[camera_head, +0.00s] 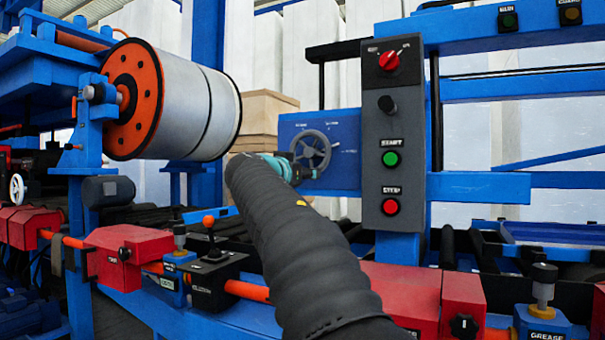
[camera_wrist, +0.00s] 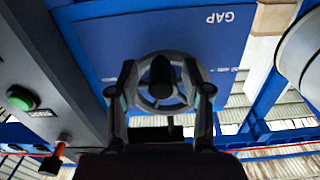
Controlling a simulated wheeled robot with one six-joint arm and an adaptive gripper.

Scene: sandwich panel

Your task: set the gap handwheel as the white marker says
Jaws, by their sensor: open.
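The gap handwheel (camera_head: 312,150) is a grey spoked wheel on a blue panel (camera_head: 345,140). In the wrist view the handwheel (camera_wrist: 160,88) lies between the two fingers of my gripper (camera_wrist: 160,95), and the panel, upside down there, reads GAP. The gripper is open, with one finger on each side of the rim; whether either touches it I cannot tell. In the head view my gripper (camera_head: 285,166) is at the wheel's lower left, partly hidden by my dark arm. Small white marks show on the panel around the wheel; I cannot read which is the marker.
A grey control box (camera_head: 393,130) stands right of the wheel, with a red selector, a dark knob, a green START button (camera_head: 390,159) and a red button (camera_head: 390,206). A large reel (camera_head: 170,100) stands left. A lever box (camera_head: 212,275) and red housings (camera_head: 125,255) line the front.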

